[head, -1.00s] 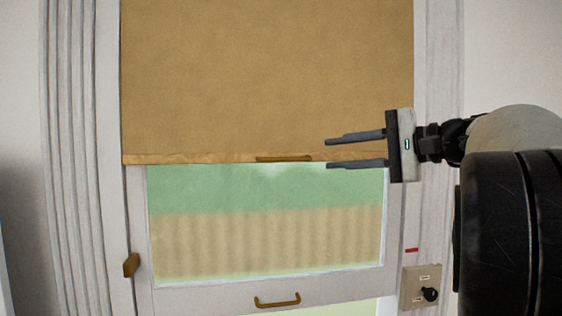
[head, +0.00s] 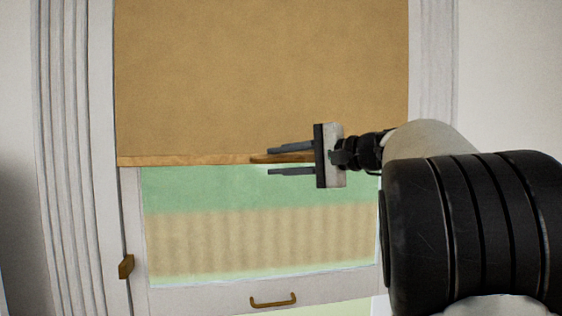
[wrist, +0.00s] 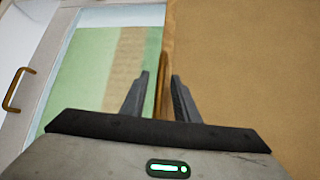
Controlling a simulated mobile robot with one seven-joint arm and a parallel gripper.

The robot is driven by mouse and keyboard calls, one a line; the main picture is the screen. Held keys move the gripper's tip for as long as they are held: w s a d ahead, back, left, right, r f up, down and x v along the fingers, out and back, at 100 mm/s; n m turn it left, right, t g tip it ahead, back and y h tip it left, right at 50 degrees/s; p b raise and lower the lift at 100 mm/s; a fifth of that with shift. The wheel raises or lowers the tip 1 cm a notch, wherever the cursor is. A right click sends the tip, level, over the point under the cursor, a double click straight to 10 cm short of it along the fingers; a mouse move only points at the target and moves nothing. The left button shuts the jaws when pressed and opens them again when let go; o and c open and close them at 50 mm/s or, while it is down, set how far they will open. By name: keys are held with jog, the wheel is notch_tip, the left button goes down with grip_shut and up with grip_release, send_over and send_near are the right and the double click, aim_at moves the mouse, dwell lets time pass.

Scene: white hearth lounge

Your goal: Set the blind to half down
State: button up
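The tan blind (head: 260,75) hangs over the upper window, its wooden bottom bar (head: 180,160) level with the top of the lower pane. A thin brown pull handle (head: 258,158) is on the bar, partly hidden behind my gripper. My gripper (head: 268,161) is open at the bar, one finger above the other. In the wrist view, the blind (wrist: 245,70) fills the right side and the handle (wrist: 163,75) shows between the two spread fingers (wrist: 160,76). The fingers do not visibly close on it.
Below the bar is the window pane (head: 240,245) with a brass handle (head: 273,301) on its lower frame. A brass latch (head: 126,266) sits on the left frame. My arm covers the right jamb. Bare wall lies at upper right.

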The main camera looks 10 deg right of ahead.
grip_shut()
notch_tip(320, 180, down, 30)
jog(key=b, duration=2.3)
jog(key=shift+b, duration=0.4)
grip_release()
jog(key=p+v, duration=0.2)
jog(key=v, duration=1.5)
jog(key=shift+d, duration=0.2)
jog(key=shift+s, duration=0.1)
